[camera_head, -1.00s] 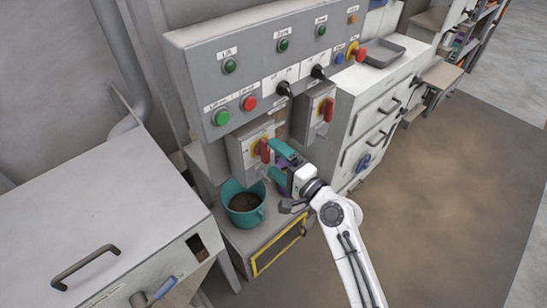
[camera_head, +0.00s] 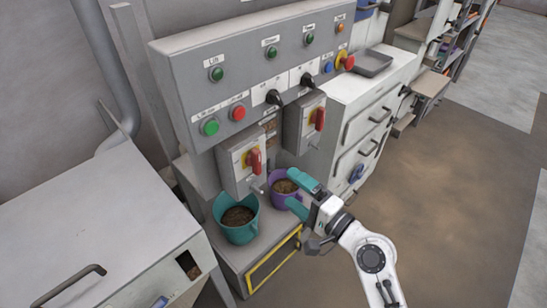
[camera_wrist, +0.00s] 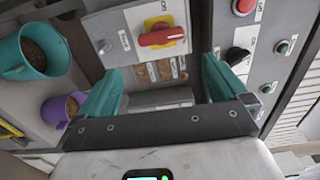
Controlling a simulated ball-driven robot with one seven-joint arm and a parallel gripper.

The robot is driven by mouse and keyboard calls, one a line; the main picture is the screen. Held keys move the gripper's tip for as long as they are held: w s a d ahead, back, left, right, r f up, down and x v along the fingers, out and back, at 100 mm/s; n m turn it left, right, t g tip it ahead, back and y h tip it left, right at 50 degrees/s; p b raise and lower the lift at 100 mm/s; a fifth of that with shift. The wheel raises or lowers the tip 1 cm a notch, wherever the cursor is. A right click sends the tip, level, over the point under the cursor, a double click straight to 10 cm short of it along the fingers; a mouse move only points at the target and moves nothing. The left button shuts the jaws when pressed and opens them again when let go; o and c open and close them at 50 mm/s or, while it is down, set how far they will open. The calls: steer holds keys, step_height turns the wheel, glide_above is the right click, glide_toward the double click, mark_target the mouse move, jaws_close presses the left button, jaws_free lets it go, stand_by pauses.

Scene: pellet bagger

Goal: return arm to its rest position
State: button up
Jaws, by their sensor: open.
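My gripper (camera_head: 296,195) has teal fingers and is open, with nothing between the fingers. In the head view it is in front of the control cabinet, beside a purple cup (camera_head: 279,199) that it partly covers. In the wrist view the gripper (camera_wrist: 160,90) shows both fingers spread wide. The same handle shows in the head view (camera_head: 255,161).
A teal cup (camera_head: 250,231) of brown pellets and the purple cup stand on a low shelf under the switch boxes. The grey control panel (camera_head: 190,83) overhangs them. A white drawer cabinet (camera_head: 347,107) stands to the right. The brown floor (camera_head: 440,190) at right is clear.

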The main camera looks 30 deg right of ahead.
steer(key=s+a+f+n+g+h, duration=0.1)
steer(key=s+a+f+n+g, duration=0.1)
steer(key=s+f+n+g, duration=0.9)
steer(key=s+d+f+n+g+h, duration=0.1)
steer(key=s+d+f+g+h, duration=0.1)
steer(key=s, duration=0.6)
steer(key=s+d+f+n+g+h, duration=0.2)
steer(key=s+d+g, duration=0.1)
steer(key=s, duration=0.5)
steer(key=shift+d+h, duration=0.35)
steer(key=shift+h, duration=0.05)
steer(key=shift+c, duration=0.4)
